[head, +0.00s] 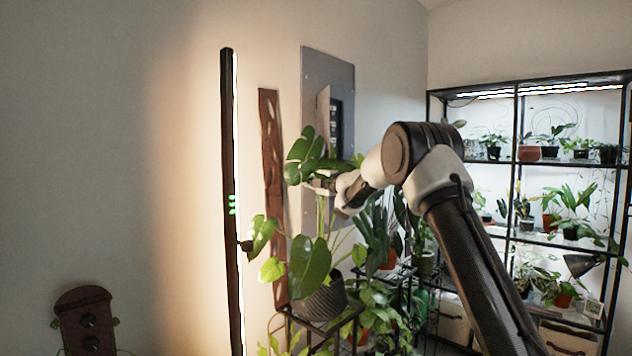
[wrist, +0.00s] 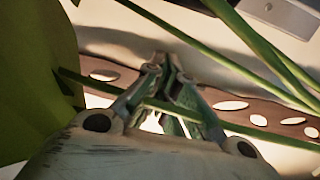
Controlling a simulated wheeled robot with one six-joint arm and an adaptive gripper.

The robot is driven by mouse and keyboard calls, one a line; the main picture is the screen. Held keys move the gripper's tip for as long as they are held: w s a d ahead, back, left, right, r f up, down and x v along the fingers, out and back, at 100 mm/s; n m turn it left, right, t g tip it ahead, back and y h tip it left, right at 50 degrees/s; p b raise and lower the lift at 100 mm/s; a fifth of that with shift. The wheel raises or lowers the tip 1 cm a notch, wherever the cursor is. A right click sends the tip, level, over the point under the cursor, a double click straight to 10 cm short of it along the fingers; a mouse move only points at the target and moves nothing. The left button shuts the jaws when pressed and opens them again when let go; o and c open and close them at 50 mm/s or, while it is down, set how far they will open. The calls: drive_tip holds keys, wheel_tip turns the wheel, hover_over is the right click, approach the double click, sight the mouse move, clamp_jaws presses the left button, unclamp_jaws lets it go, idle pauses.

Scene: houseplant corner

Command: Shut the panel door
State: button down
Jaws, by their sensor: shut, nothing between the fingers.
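A grey panel (head: 340,70) is mounted on the wall in the head view. Its small pale panel door (head: 323,112) stands open at the left of a dark recess (head: 336,125). Leaves hide the door's lower part. My gripper (head: 322,183) is below the door, among the leaves of a large plant, and is partly hidden by them. In the wrist view my gripper (wrist: 168,65) is shut and empty, with green stems crossing close to the fingers. The door is not clearly visible in the wrist view.
A large-leaved plant (head: 309,262) in a dark ribbed pot (head: 322,298) stands in front of the panel. A brown slotted strip (head: 271,180) and a tall lit bar (head: 229,200) are to its left. A plant shelf (head: 517,160) stands at right.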

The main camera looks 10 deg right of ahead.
drive_tip(key=shift+w+d, duration=0.25)
drive_tip(key=shift+d, duration=0.7)
drive_tip(key=shift+w+d, duration=0.25)
drive_tip(key=shift+d, duration=0.65)
